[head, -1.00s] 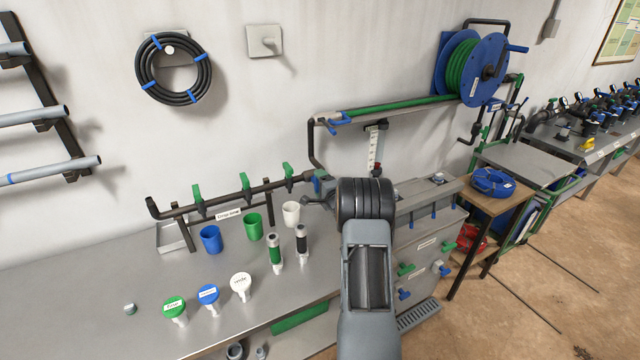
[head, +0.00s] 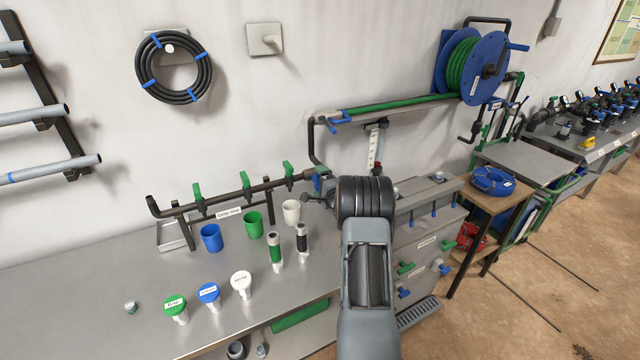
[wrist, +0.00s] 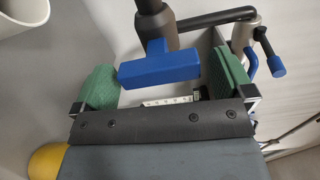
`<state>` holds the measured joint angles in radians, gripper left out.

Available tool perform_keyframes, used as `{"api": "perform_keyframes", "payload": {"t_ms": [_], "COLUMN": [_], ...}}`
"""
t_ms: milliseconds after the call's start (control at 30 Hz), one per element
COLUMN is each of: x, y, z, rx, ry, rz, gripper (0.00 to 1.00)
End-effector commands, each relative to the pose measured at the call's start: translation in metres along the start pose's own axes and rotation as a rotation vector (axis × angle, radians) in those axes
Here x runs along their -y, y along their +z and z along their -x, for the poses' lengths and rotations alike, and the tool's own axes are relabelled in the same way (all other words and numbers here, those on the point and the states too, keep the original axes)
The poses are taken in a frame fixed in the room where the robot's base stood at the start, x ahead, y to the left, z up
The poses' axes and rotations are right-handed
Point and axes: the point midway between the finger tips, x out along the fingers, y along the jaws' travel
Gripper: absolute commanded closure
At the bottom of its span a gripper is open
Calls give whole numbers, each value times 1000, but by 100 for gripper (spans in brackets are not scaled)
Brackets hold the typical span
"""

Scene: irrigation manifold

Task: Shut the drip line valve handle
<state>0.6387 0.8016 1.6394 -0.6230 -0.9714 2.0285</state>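A blue valve handle (wrist: 158,65) on a dark pipe fitting shows in the wrist view, a T-shaped bar lying crosswise between my fingers. My gripper (wrist: 165,82) is open, with one green fingertip pad on each side of the handle. The left pad looks close to the handle's left end, and a gap shows at the right end. I cannot tell whether either pad touches. In the head view, a blue handle (head: 321,174) shows at the right end of the dark manifold pipe (head: 225,201). My arm hides most of my gripper there.
Several green handles (head: 246,180) stand up along the manifold pipe. Blue, green and white cups (head: 211,238) stand below it on the bench (head: 120,270). Another blue-ended crank (wrist: 270,58) is close to the right finger. A white cup (wrist: 22,12) is at the upper left.

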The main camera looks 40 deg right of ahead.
Motion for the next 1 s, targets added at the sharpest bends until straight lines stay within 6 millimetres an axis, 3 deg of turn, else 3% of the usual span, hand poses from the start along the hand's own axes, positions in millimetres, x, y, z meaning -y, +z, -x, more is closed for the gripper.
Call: {"api": "perform_keyframes", "payload": {"t_ms": [367,800,1000], "x": [-1,-1,-1], "y": [-1,-1,-1], "z": [10,95,123], "rx": [-1,-2,-1], "ry": [1,1,1], "rz": [1,1,1], "gripper": [0,0,0]}}
